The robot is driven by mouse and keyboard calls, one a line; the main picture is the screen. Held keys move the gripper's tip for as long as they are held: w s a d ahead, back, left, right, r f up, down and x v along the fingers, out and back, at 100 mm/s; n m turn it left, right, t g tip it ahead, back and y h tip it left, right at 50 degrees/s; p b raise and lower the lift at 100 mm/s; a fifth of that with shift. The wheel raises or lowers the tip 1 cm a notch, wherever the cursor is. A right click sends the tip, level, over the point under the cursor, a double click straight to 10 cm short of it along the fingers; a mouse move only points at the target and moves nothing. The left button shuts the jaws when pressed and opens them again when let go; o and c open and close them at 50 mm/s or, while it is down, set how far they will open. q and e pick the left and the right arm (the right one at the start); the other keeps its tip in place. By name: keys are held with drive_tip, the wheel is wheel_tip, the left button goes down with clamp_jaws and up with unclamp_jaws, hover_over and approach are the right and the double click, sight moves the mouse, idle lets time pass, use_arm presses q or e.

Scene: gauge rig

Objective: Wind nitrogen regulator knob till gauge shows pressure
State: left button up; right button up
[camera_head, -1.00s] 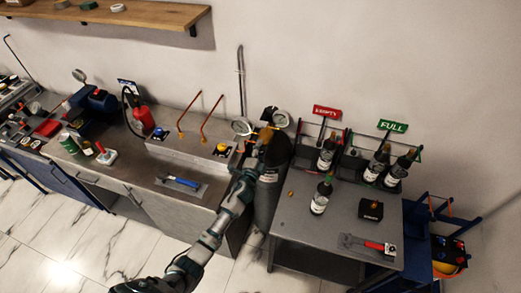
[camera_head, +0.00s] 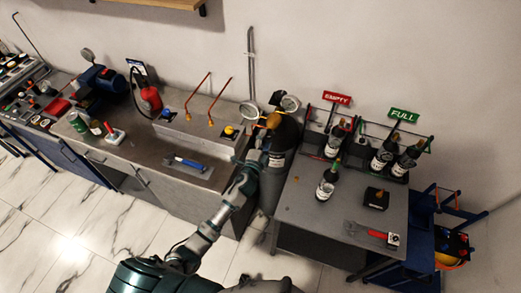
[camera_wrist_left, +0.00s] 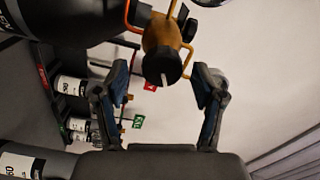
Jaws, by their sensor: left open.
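The nitrogen cylinder (camera_head: 284,150) is dark and stands between the bench and the table in the head view. Its regulator carries two round gauges, a left gauge (camera_head: 250,110) and a right gauge (camera_head: 290,103); their readings are too small to tell. My left gripper (camera_head: 257,150) is at the regulator, partly lost against the dark cylinder. In the left wrist view, the black regulator knob (camera_wrist_left: 162,69) with a white mark sits on a brass body (camera_wrist_left: 163,35). My open left gripper (camera_wrist_left: 163,82) has a finger on either side of the knob, with visible gaps. My right gripper is not in view.
The grey bench (camera_head: 140,160) on the left holds a red extinguisher (camera_head: 150,97) and copper pipes. The table (camera_head: 330,225) on the right holds bottles, a black box (camera_head: 376,198) and a red-handled wrench (camera_head: 370,233). EMPTY (camera_head: 337,98) and FULL (camera_head: 404,114) signs stand behind.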

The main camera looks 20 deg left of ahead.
use_arm(q)
drive_tip(key=s, duration=0.7)
drive_tip(key=shift+s+a, duration=0.2)
drive_tip(key=shift+s, duration=0.15)
drive_tip(key=shift+f, duration=0.1)
drive_tip(key=s+a+f+n+g+b, duration=0.1)
drive_tip(key=s+f+n+g, duration=0.3)
drive_tip(key=f, duration=0.9)
drive_tip(key=s+a+f+g, duration=0.1)
drive_tip(key=s+f+g, duration=0.1)
drive_tip(key=s+f, duration=0.8)
drive_tip(key=s+a+f+n+g+b, duration=0.1)
drive_tip(key=s+a+f+n+g, duration=0.15)
drive_tip(key=f, duration=1.45)
drive_tip(key=s+f+n+g, duration=0.2)
drive_tip(key=s+f, duration=0.4)
drive_tip(key=s, duration=0.6)
drive_tip(key=s+f+n+g+b, duration=0.1)
drive_tip(key=s+f+n+g, duration=0.1)
drive_tip(key=s+f, duration=0.4)
drive_tip(key=s+f+n+g, duration=0.2)
drive_tip(key=s+f+g, duration=0.2)
drive_tip(key=s, duration=1.3)
wheel_tip(320, 180, down, 3)
drive_tip(key=shift+s+a+r+y, duration=0.1)
drive_tip(key=shift+s+a+y, duration=0.05)
drive_tip(key=shift+s+y, duration=0.2)
